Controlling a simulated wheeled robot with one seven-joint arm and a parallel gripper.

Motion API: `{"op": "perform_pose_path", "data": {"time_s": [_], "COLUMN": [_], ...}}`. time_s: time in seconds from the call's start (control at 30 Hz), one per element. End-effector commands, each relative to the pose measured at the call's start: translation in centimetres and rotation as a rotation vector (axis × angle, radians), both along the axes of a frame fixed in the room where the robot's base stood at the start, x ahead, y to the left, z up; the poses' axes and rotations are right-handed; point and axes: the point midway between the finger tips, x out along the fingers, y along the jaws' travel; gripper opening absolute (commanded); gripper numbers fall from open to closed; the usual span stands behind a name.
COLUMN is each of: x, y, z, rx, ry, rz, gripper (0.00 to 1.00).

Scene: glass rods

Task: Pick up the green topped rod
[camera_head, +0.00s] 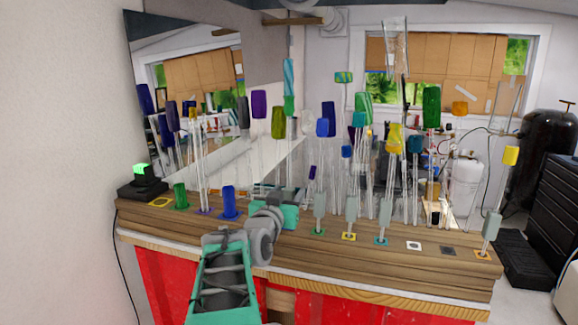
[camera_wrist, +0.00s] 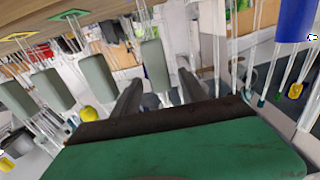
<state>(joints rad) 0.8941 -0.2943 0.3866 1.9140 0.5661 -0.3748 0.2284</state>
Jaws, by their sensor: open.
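Several tops are green in the head view. A dark green top (camera_head: 431,105) stands high at the right, a green striped top (camera_head: 363,108) near the middle, an olive green top (camera_head: 277,122) left of it, and a short green top (camera_head: 181,196) low at the bench's left. Which one is meant I cannot tell. My gripper (camera_head: 288,215) is over the bench's front middle, right of the short green top and below the tall ones. In the wrist view its fingers (camera_wrist: 158,88) are apart. A grey-green block (camera_wrist: 155,65) shows between them, apparently beyond; nothing is visibly held.
The wooden bench (camera_head: 400,270) carries crowded clear rods. Grey-green blocks (camera_head: 319,205) stand along its front right. A blue top (camera_head: 229,201) is left of my gripper. A mirror (camera_head: 200,75) stands behind. A blue top (camera_wrist: 294,20) is near in the wrist view.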

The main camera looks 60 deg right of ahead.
Motion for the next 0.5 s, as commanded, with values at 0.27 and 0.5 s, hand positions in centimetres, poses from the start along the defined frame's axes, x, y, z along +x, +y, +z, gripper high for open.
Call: {"op": "perform_pose_path", "data": {"time_s": [0.27,0.5], "x": [0.29,0.32], "y": [-1.36,-1.32], "z": [-0.05,-0.05], "rx": [0.0,0.0], "ry": [0.0,0.0], "rz": [0.002,0.003], "gripper": [0.51,0.35]}}
